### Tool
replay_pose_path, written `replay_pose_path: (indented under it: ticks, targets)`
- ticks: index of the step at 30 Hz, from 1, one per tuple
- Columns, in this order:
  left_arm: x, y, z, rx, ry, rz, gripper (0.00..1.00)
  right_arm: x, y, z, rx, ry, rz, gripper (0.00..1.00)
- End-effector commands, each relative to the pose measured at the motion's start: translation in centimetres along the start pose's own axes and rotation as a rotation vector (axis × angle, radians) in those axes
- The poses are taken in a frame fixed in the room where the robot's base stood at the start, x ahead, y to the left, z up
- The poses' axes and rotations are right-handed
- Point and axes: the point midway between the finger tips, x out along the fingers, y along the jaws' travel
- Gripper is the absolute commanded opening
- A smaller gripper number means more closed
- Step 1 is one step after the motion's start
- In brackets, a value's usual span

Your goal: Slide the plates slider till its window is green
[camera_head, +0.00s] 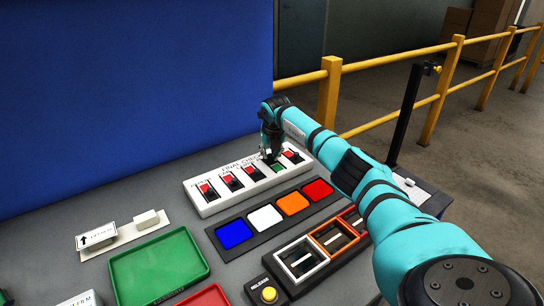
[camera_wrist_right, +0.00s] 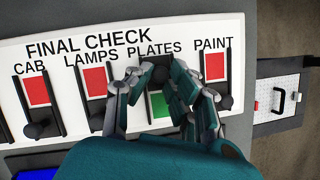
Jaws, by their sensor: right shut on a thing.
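The white final check panel (camera_head: 204,211) stands on the grey table, with labelled sliders in a row; it fills the wrist view (camera_wrist_right: 62,72). The plates slider's dark knob (camera_wrist_right: 158,73) is at the top of its slot, close under the PLATES label. The plates window (camera_wrist_right: 158,104) below it shows green, partly hidden by my fingers; the green also shows in the head view (camera_head: 278,168). My right gripper (camera_head: 270,156) is shut on that knob, its fingers on either side of it in the wrist view (camera_wrist_right: 156,84).
The cab window (camera_wrist_right: 36,91), lamps window (camera_wrist_right: 95,81) and paint window (camera_wrist_right: 215,66) are red, their knobs low. In front lies a strip with blue, white, orange and red squares (camera_head: 234,234). A green tray (camera_head: 158,268) and a yellow release button (camera_head: 268,294) are nearer.

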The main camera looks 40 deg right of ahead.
Motion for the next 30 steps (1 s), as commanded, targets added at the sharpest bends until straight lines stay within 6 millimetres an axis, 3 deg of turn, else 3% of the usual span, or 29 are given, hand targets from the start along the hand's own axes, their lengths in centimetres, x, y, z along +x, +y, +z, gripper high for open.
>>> replay_pose_path:
  ticks: [2,3,8,16,20,30]
  targets:
    - [-0.1,0.0,0.0,0.000,0.000,0.000,0.00,-0.2,0.0,0.3,0.002,-0.010,0.002,0.00]
    - [-0.1,0.0,0.0,0.000,-0.001,0.000,0.00,-0.3,0.0,0.4,0.002,-0.011,0.002,0.20]
    - [-0.1,0.0,0.1,0.000,-0.001,0.000,0.00,-0.2,0.0,0.3,0.002,-0.009,0.002,0.41]
    - [-0.1,-0.3,0.4,0.001,-0.006,-0.003,0.00,-0.2,0.0,0.2,0.001,-0.007,0.002,0.41]
    - [-0.1,-0.2,0.4,0.000,-0.005,-0.002,0.00,-1.2,0.0,0.3,0.001,-0.008,0.002,0.41]
    - [0.0,-0.1,0.2,0.000,-0.003,-0.001,0.00,-8.0,-0.1,0.3,0.001,-0.011,0.002,0.41]
